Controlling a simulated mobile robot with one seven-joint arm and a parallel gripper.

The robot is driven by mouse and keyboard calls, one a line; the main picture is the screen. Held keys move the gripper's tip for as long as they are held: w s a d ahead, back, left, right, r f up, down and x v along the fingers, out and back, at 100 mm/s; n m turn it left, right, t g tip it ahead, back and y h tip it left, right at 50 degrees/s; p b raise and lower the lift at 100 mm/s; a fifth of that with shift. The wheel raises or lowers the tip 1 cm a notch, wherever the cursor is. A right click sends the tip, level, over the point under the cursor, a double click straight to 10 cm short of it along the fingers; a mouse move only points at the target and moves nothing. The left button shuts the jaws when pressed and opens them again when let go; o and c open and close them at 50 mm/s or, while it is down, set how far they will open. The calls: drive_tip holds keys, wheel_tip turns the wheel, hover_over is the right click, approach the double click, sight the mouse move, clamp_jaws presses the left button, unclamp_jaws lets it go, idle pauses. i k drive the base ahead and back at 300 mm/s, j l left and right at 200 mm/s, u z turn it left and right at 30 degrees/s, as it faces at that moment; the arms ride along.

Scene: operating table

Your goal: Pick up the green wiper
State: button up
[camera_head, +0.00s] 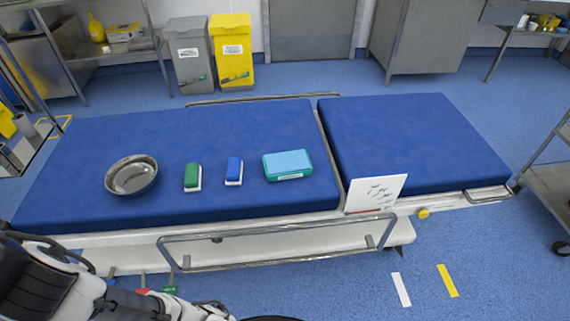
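The green wiper (192,176) is a small block with a green top and a white base. It lies on the blue mattress of the operating table (90,143), between a metal bowl and a blue wiper (234,170) of similar shape. Nothing covers it. Parts of my own arm show at the lower left, in front of the table and apart from the wiper. No gripper fingertips can be made out in the view.
The metal bowl (132,175) is left of the green wiper; a teal box (288,165) is to the right. A metal side rail (280,230) runs along the table's near edge, with a white sign (375,193) beside it. The mattress behind the objects is clear.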

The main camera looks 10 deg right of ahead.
sight(194, 171)
drive_tip(key=i+z, duration=0.1)
drive_tip(key=i, duration=0.95)
